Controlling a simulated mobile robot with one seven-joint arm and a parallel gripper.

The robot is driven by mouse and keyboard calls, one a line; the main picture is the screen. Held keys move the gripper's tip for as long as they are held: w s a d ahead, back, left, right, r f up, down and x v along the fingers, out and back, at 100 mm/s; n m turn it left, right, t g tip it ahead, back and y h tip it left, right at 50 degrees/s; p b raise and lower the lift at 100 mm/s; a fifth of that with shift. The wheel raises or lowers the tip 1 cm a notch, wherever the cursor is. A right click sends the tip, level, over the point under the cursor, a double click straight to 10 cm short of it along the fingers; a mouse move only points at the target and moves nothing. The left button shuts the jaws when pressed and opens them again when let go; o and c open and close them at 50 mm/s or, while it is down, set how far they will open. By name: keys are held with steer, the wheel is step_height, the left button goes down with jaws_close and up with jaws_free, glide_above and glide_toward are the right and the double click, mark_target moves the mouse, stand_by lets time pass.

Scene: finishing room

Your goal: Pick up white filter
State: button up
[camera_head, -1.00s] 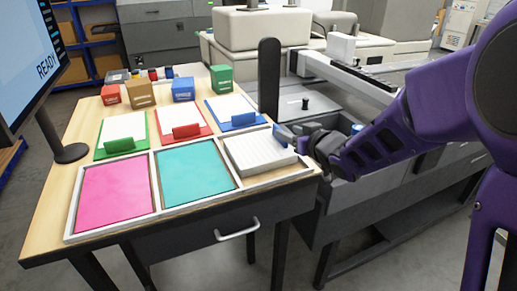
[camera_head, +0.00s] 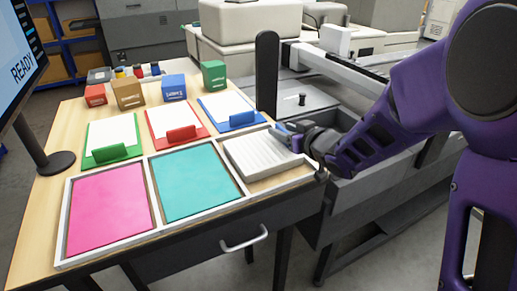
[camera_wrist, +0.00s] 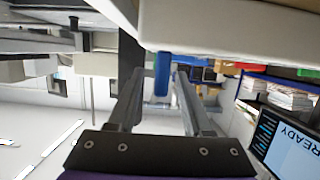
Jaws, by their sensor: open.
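The white filter (camera_head: 258,153) is a pale, ridged flat block. It lies in the right compartment of the framed tray (camera_head: 207,223) on the table, toward the back of that compartment. My gripper (camera_head: 284,133) is at the right end of the filter, very close to it; I cannot tell whether it touches. In the wrist view my gripper (camera_wrist: 160,80) has its two fingers apart, with nothing visibly clamped. A blue piece (camera_wrist: 162,73) shows between the fingers; its distance is unclear. A large off-white surface (camera_wrist: 235,32) fills the top of that view.
Pink (camera_head: 108,210) and teal (camera_head: 196,182) sheets fill the other tray compartments. Behind are clipboards with green (camera_head: 110,153), red (camera_head: 181,134) and blue (camera_head: 242,119) clips, then several coloured boxes. A monitor (camera_head: 18,58) stands left. A grey machine (camera_head: 345,185) adjoins the table's right side.

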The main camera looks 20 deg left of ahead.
jaws_close()
stand_by(0.3)
stand_by(1.2)
